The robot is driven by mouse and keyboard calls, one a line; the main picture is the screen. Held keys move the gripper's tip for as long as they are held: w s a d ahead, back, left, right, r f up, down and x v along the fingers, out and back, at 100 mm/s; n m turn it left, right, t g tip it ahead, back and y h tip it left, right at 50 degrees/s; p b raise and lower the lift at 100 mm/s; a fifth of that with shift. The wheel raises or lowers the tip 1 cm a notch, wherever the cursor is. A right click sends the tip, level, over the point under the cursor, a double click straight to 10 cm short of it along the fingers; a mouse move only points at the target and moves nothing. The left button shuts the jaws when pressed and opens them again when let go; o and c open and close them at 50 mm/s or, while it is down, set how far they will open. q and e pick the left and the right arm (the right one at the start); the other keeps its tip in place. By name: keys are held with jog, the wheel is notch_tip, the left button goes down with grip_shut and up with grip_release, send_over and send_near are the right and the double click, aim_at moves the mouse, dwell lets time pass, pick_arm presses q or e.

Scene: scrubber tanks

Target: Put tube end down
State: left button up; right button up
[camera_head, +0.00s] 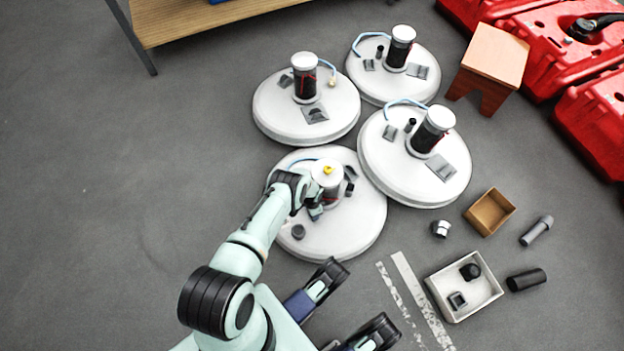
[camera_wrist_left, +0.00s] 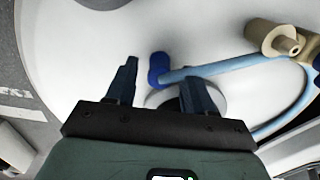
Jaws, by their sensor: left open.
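A light blue tube (camera_wrist_left: 225,67) with a dark blue end (camera_wrist_left: 158,68) shows over the white round lid (camera_wrist_left: 80,60) in the left wrist view. The blue end appears between and just beyond the fingertips of my left gripper (camera_wrist_left: 160,75), which is open. I cannot tell whether the end touches the lid. The tube runs right to a tan fitting (camera_wrist_left: 275,38) and curves back down. In the head view, my left gripper (camera_head: 316,208) is at the cylinder (camera_head: 328,173) on the nearest tank lid (camera_head: 350,235), and part of the tube (camera_head: 302,160) shows behind it. My right gripper is not in view.
Several similar lids stand close behind, including one at the left (camera_head: 270,115) and one at the right (camera_head: 440,180). A wooden stool (camera_head: 495,55), a brown box (camera_head: 490,212), a white box (camera_head: 448,310) and loose dark parts lie right. The floor at left is clear.

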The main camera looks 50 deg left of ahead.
pick_arm(q)
notch_tip(320, 180, up, 10)
jog(key=p, duration=0.4)
jog(key=s+d+r+n+t+h, duration=0.1)
jog(key=s+d+r+n, duration=0.3)
jog(key=s+d+r, duration=0.2)
jog(key=s+d+r+n+t+h, duration=0.1)
jog(key=s+d+r+n, duration=0.3)
jog(key=d+r, duration=0.6)
jog(key=shift+s+d+r+t, duration=0.3)
jog(key=shift+s+d, duration=0.7)
jog(key=shift+d, duration=0.15)
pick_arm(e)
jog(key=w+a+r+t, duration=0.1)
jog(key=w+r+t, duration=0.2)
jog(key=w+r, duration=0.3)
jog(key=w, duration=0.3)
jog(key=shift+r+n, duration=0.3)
pick_arm(q)
jog(key=shift+r, duration=0.1)
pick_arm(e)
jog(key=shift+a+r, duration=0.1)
